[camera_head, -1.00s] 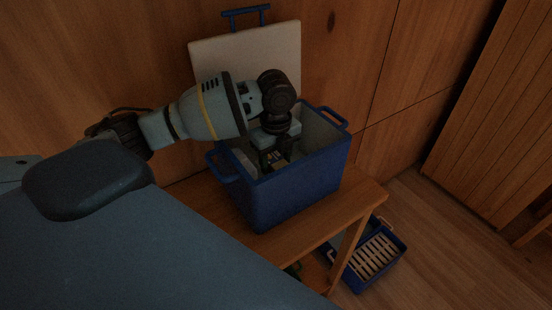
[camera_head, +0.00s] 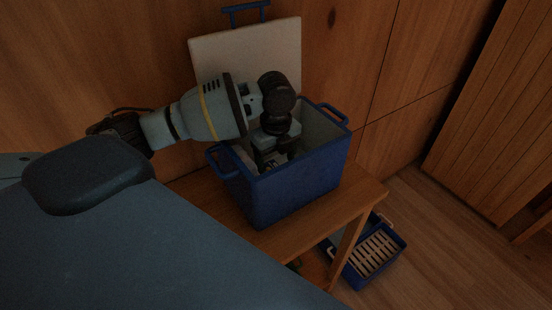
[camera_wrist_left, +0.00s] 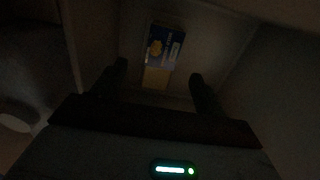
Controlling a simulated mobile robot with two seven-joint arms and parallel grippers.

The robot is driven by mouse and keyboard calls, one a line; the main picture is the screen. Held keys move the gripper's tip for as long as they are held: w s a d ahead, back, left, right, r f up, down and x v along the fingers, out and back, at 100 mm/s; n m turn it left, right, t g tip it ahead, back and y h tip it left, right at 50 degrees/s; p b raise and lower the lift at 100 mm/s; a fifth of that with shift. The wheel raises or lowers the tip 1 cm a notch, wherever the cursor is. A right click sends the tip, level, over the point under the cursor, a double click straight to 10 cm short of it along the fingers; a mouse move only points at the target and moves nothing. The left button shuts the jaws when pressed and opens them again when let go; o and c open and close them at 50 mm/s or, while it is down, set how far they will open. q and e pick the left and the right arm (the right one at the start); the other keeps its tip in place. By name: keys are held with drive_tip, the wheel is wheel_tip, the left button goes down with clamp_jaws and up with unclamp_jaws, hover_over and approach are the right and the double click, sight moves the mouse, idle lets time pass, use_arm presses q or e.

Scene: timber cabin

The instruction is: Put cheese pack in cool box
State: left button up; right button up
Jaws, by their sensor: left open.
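The cool box (camera_head: 300,190) is blue with a pale inside and stands open on a wooden bench, its pale lid (camera_head: 247,55) upright behind it. My left gripper (camera_head: 275,160) reaches down into the box and is open. In the left wrist view the cheese pack (camera_wrist_left: 163,48), blue and yellow with a printed label, lies inside the box, ahead of the two spread fingers (camera_wrist_left: 160,85) and apart from them. In the head view the pack cannot be made out behind the gripper and box wall. My right gripper is not in view.
The wooden bench (camera_head: 365,200) has a little free room right of the box. A blue crate with a slatted bottom (camera_head: 376,254) sits on the floor beside the bench. A timber wall stands close behind. In the left wrist view a pale round thing (camera_wrist_left: 18,112) shows dimly at left.

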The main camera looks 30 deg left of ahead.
use_arm(q)
wheel_tip(320, 180, up, 13)
idle(0.6)
drive_tip(key=shift+s+d, duration=0.1)
